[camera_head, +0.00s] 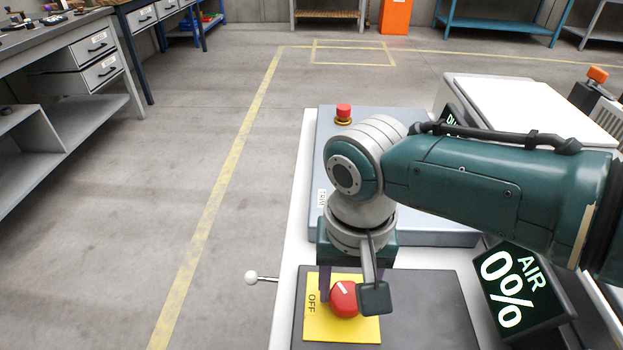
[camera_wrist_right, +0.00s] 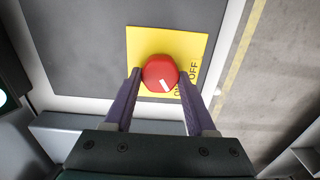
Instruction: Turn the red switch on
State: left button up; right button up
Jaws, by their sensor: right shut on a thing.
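The red switch (camera_head: 344,299) is a round knob with a white mark, set on a yellow plate (camera_head: 352,333) on a dark grey panel. "OFF" is printed at the plate's left edge in the head view. In the right wrist view the red switch (camera_wrist_right: 160,71) sits between the two purple fingers of my right gripper (camera_wrist_right: 160,79), which is shut on its sides. Its white mark slants down and right there, towards the partly hidden lettering beside "OFF". In the head view my right gripper (camera_head: 343,297) comes down from above and its wrist hides part of the plate. My left gripper is not in view.
A display (camera_head: 516,291) right of the switch reads "AIR 0%". A red push button (camera_head: 343,113) stands on the grey panel beyond. A lever with a white ball (camera_head: 251,278) sticks out left. Workbenches (camera_head: 70,75) line the far left; the floor between is clear.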

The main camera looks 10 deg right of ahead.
aim_at(347, 293)
jog(key=shift+m, duration=0.5)
jog(key=o, duration=1.4)
jog(key=shift+c, duration=0.2)
jog(key=shift+r, duration=0.1)
jog(key=shift+r+p, duration=0.4)
jog(key=shift+p, duration=0.1)
notch_tip(347, 293, up, 8)
jog(key=p, duration=0.3)
jog(key=shift+f+p, duration=0.15)
jog(key=shift+p, duration=0.25)
jog(key=shift+r, duration=0.6)
